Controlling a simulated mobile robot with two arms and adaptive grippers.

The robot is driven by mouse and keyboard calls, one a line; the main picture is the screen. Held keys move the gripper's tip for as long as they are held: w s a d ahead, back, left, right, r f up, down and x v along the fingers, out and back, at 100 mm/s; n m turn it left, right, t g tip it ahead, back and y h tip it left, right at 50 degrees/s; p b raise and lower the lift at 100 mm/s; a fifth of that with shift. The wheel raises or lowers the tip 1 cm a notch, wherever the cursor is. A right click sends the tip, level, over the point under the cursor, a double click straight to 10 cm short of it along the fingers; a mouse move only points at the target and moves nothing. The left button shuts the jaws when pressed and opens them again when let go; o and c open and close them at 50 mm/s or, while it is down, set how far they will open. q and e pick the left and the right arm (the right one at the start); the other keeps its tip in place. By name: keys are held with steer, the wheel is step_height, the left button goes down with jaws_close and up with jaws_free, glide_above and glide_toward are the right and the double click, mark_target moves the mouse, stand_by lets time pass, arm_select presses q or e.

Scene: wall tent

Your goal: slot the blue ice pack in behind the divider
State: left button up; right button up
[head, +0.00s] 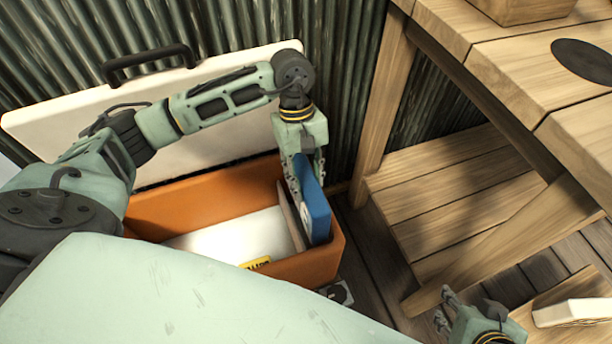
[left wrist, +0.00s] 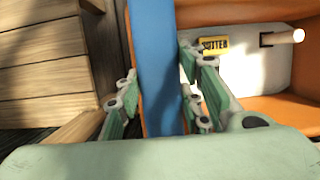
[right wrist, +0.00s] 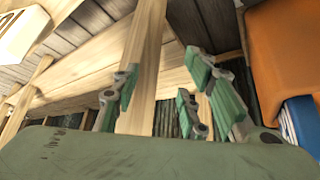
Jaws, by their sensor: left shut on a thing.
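The blue ice pack (head: 318,212) stands on edge in the right end of the orange cooler (head: 205,190), with its lower part inside the walls. My left gripper (head: 305,168) is shut on its upper part; the left wrist view shows the pack (left wrist: 158,60) between the fingers (left wrist: 160,95). The thin tan divider (head: 290,218) is just left of the pack; whether they touch, and whether the pack rests on the floor, I cannot tell. My right gripper (head: 462,318) is low at the right, outside the cooler. Its fingers (right wrist: 160,85) are apart and empty.
A yellow butter packet (head: 257,263) lies in the cooler's left part on a white surface. The white lid (head: 60,115) stands open behind, with a black handle (head: 150,60). A wooden table (head: 490,80) and bench (head: 450,195) stand at the right.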

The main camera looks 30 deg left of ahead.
arm_select(q)
steer(key=shift+f, duration=0.2)
arm_select(e)
steer(key=shift+w+a+r+t, duration=0.2)
steer(key=shift+w+r+t, duration=0.15)
steer(key=shift+w, duration=0.3)
steer(key=shift+w+a+r+t, duration=0.25)
steer(key=shift+w+t, duration=0.1)
steer(key=shift+w, duration=0.25)
arm_select(q)
steer(key=shift+f+b, duration=0.1)
steer(key=shift+b, duration=0.2)
arm_select(e)
steer(key=shift+w+a+r, duration=0.1)
steer(key=shift+w+r, duration=0.15)
steer(key=shift+w, duration=0.15)
arm_select(q)
steer(key=shift+f, duration=0.1)
steer(key=shift+f+b, duration=0.2)
steer(key=shift+b, duration=0.15)
arm_select(e)
steer(key=shift+w+a+r+t+y, duration=0.25)
steer(key=shift+w+r+t, duration=0.3)
steer(key=shift+w, duration=0.15)
steer(key=shift+w+a+r+t+y, duration=0.25)
steer(key=shift+w+r+t, duration=0.25)
steer(key=shift+w, duration=0.2)
